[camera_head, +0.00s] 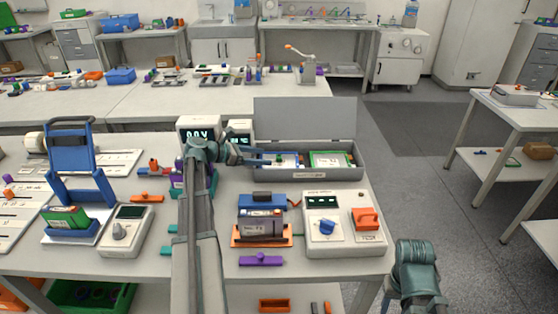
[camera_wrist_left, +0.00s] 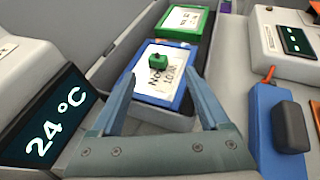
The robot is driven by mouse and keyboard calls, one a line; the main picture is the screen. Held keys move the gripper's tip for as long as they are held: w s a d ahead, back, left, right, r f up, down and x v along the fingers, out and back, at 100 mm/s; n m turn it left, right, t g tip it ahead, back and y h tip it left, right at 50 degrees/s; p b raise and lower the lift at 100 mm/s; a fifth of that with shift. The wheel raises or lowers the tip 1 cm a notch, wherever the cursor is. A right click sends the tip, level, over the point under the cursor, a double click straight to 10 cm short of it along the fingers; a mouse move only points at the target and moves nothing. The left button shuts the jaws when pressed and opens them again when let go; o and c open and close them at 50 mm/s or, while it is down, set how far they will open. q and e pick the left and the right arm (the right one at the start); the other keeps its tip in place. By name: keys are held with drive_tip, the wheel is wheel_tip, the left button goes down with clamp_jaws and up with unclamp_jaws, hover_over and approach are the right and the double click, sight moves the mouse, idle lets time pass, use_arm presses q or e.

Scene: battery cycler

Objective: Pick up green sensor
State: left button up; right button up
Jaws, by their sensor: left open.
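The green sensor (camera_wrist_left: 158,62) is a small green block with a dark knob. It lies on a white card in a blue-framed tray (camera_wrist_left: 181,92), inside the grey open-lidded case (camera_head: 352,172). The sensor also shows, very small, in the head view (camera_head: 279,161). My left gripper (camera_wrist_left: 162,80) is open, its two fingers spread on either side of the sensor in the left wrist view. Nothing is between the fingers at their near ends. In the head view my left gripper (camera_head: 262,159) reaches over the case from the left. My right gripper's fingers are not visible.
A green-framed tray (camera_wrist_left: 180,20) sits beside the blue one in the case. The case walls and raised lid (camera_head: 305,117) surround them. A 24 °C display (camera_wrist_left: 52,122) stands to the left, and a blue block (camera_wrist_left: 264,120) to the right, in the wrist view.

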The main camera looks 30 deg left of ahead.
sight(272, 157)
use_arm(q)
drive_tip(key=b+x, duration=0.2)
drive_tip(key=x, duration=0.3)
drive_tip(key=shift+w+a, duration=0.1)
drive_tip(key=shift+w, duration=0.1)
clamp_jaws()
